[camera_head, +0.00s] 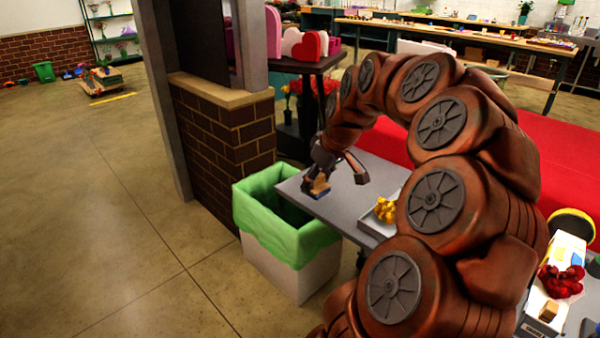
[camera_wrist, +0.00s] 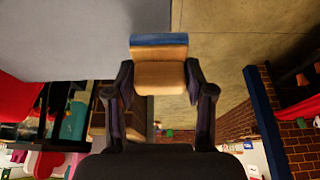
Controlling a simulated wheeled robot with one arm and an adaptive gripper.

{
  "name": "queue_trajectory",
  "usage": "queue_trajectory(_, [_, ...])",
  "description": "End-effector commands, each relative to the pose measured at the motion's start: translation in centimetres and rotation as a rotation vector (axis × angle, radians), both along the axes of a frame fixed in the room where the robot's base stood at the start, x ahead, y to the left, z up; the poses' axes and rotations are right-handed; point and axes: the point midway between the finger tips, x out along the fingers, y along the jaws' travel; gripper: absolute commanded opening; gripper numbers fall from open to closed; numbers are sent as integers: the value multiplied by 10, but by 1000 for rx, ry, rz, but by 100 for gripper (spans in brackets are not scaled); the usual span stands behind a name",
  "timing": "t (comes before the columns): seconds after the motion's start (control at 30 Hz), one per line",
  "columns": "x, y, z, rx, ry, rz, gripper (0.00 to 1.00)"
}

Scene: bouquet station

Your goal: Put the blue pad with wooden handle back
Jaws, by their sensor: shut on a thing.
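The blue pad with wooden handle (camera_head: 318,190) is at the near left corner of the grey table (camera_head: 352,200) in the head view. In the wrist view its wooden handle (camera_wrist: 160,78) sits between the fingers, with the blue pad (camera_wrist: 158,40) beyond it. My gripper (camera_wrist: 160,85) is shut on the handle. It also shows in the head view (camera_head: 325,172), over the table's corner. The pad is at or just above the tabletop; I cannot tell whether it touches.
A white bin with a green liner (camera_head: 290,240) stands open just left of the table corner. A tray with yellow flowers (camera_head: 383,212) is on the table to the right. A brick half wall (camera_head: 225,140) stands behind the bin. A white box with red flowers (camera_head: 560,285) is at the lower right.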

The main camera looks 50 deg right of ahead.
Motion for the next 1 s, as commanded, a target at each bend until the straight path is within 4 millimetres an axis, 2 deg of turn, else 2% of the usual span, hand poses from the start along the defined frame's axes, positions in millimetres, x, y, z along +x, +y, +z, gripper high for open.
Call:
queue_trajectory(0.1, [18, -7, -3, 4, 4, 2, 21])
queue_trajectory(0.6, [83, -38, -10, 3, 4, 1, 21])
queue_trajectory(0.8, [99, -46, -11, 1, 1, 0, 21])
queue_trajectory(1.0, [101, -47, -16, 3, 3, 1, 21])
